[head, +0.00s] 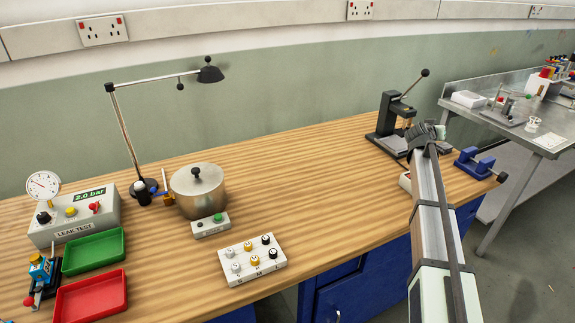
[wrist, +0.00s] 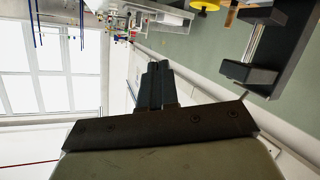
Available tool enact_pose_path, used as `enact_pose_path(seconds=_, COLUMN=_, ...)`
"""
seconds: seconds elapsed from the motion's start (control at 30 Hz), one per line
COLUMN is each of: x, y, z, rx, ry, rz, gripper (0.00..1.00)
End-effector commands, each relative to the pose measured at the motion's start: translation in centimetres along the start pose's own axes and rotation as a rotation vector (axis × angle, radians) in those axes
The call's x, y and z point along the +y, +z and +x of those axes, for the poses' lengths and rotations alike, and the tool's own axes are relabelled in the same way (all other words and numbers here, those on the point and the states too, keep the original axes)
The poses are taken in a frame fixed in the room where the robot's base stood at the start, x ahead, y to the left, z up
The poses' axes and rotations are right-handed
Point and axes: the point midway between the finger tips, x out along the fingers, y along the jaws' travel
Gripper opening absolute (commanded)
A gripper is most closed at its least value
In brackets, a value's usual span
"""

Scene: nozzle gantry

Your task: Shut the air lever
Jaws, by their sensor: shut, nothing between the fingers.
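The leak test box (head: 74,220) stands at the far left of the bench in the head view. Its display reads 2.0 bar, and a black knob, a yellow knob and a red handle (head: 94,207) sit on its front. A small blue fitting (head: 40,268) with a red handle (head: 29,300) stands in front of the box. Neither red handle is labelled legibly, so I cannot tell which is the air lever. My gripper (wrist: 155,68) is shut and empty. In the head view it is at the right of the bench, far from both handles and mostly hidden by my arm.
A dark lever press (head: 388,125) stands close to my gripper. A metal pot (head: 198,191), a lamp (head: 125,128), a nozzle rack (head: 252,260), a green tray (head: 93,272) and a red tray (head: 62,308) are at the left. A blue vise (head: 474,162) is at the right.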

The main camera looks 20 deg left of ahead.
Motion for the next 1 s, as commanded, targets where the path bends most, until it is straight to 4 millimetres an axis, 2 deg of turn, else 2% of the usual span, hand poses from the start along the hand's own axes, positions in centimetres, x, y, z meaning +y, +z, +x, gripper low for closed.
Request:
enact_pose_path(seconds=0.03, x=-2.3, y=-0.6, z=-1.1, rx=-0.001, ry=-0.021, rz=-0.009, gripper=0.0)
enact_pose_path(seconds=0.1, x=-5.0, y=-1.2, z=-2.6, rx=-0.004, ry=-0.045, rz=-0.02, gripper=0.0)
enact_pose_path(seconds=0.27, x=-10.9, y=-2.4, z=-6.1, rx=-0.013, ry=-0.098, rz=-0.048, gripper=0.0)
enact_pose_path(seconds=0.5, x=-19.4, y=-3.6, z=-12.3, rx=-0.026, ry=-0.18, rz=-0.095, gripper=0.0)
enact_pose_path(seconds=0.77, x=-27.8, y=-4.5, z=-20.0, rx=-0.039, ry=-0.27, rz=-0.152, gripper=0.0)
enact_pose_path(seconds=1.0, x=-34.8, y=-4.7, z=-27.9, rx=-0.05, ry=-0.353, rz=-0.21, gripper=0.0)
